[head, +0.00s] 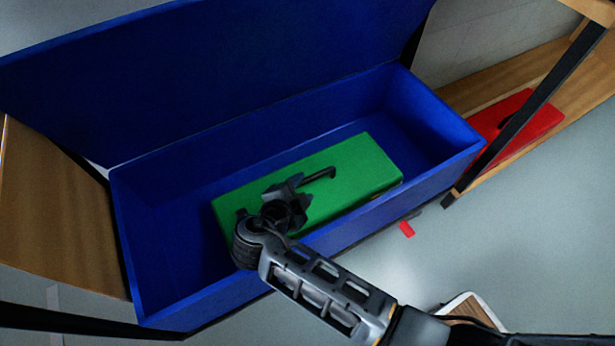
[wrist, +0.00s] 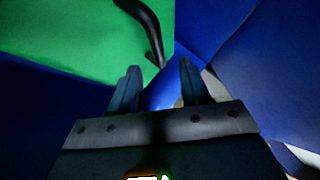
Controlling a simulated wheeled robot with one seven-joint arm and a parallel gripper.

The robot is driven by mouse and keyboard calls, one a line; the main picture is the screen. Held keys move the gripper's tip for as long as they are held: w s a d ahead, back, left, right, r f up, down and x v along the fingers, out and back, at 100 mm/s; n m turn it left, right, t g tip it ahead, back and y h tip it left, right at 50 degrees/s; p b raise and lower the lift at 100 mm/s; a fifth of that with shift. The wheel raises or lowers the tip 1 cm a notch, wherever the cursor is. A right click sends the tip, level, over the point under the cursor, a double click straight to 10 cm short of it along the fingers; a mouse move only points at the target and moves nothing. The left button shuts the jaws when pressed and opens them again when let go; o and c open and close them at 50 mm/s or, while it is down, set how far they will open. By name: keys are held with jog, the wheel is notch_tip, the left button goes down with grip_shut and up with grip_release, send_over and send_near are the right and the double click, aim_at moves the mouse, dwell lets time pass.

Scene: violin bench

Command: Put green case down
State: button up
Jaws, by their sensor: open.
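The green case (head: 355,160) lies inside the blue box (head: 150,300), which has its lid (head: 200,80) raised at the back. The case looks flat on the box floor, though its underside is hidden. My gripper (head: 287,198) is over the case and hides part of its left half. In the wrist view the gripper's two fingers (wrist: 160,80) are apart with nothing between them. The case's dark curved handle (wrist: 150,28) shows just ahead of the fingers, beside the green surface (wrist: 70,30). I cannot tell whether a finger touches the handle.
A red case (head: 525,112) lies on a wooden shelf at the right, behind a dark post (head: 545,90). A small red piece (head: 407,229) is on the grey floor. A wooden surface (head: 50,200) stands left. The box walls surround my gripper closely.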

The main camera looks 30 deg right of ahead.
jog(key=shift+p+v, duration=0.4)
jog(key=shift+v, duration=2.15)
jog(key=shift+c, duration=0.4)
